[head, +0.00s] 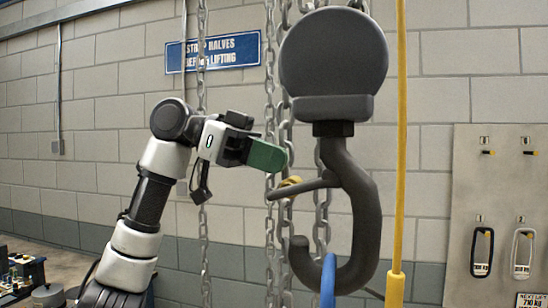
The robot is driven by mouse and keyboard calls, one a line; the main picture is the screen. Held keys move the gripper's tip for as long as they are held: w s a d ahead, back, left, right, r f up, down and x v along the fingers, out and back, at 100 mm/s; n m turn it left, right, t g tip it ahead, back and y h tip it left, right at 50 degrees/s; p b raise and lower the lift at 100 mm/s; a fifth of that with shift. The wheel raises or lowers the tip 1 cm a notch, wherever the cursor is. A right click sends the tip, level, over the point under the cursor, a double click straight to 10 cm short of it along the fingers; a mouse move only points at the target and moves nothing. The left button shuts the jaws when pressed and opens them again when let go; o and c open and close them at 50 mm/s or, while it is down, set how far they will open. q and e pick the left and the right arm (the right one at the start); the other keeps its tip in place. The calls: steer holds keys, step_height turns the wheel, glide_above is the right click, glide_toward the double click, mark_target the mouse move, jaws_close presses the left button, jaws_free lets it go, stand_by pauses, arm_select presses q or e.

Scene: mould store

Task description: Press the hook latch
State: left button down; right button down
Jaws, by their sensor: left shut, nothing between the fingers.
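A large dark grey crane hook (362,205) hangs from a rounded grey block (333,55). Its hook latch (310,186) is a thin dark bar reaching left from the shank, with a yellow piece (289,187) near its outer end. A wide gap separates the latch from the hook's tip below. My left gripper (279,158) is shut and empty, with its green fingers pointing right. In the picture its fingertips are just above the latch's outer end, with a small gap between. My right gripper is out of view.
Steel chains (271,120) hang behind the hook and fingertips. A yellow vertical pole or cable (400,150) runs right of the hook. A blue loop (328,280) is at the hook's bottom. A board (502,190) with carabiners hangs at the right.

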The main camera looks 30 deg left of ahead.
arm_select(q)
steer(key=shift+d+f, duration=0.1)
steer(key=shift+f, duration=0.45)
steer(key=shift+d, duration=0.1)
steer(key=shift+f+h+b, duration=0.3)
steer(key=shift+h+b, duration=0.4)
steer(key=shift+b, duration=0.3)
step_height(320, 180, down, 6)
steer(key=d+t+h+b, duration=0.1)
steer(key=h+b, duration=0.5)
steer(key=b, duration=0.7)
steer(key=shift+w+d+t, duration=0.25)
steer(key=shift+d+t, duration=0.05)
steer(key=shift+t, duration=0.2)
steer(key=shift+r, duration=0.1)
